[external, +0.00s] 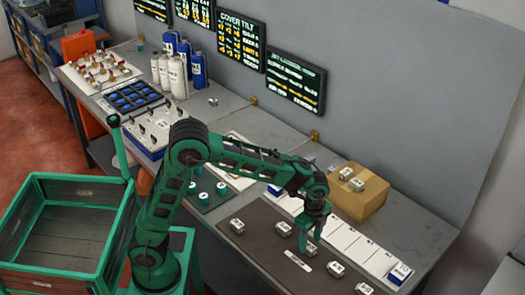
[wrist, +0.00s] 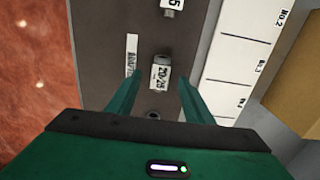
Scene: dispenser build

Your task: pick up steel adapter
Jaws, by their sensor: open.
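My gripper (wrist: 160,88) is open and points down over the dark mat (external: 262,232). A small grey metal adapter (wrist: 159,74) with a white label, seemingly reading 20/26, lies on the mat between the two spread fingers in the wrist view. No finger visibly touches it. In the external view my gripper (external: 310,240) hangs over the mat among several similar labelled adapters, including one to its left (external: 283,229) and one at its lower right (external: 335,268). I cannot tell in that view which one is between the fingers.
A pale label strip (external: 298,260) lies on the mat. A row of white numbered cards (external: 345,240) runs along the mat. A cardboard box (external: 358,204) with two adapters on top stands behind. Bottles (external: 197,70) and trays fill the bench's far left.

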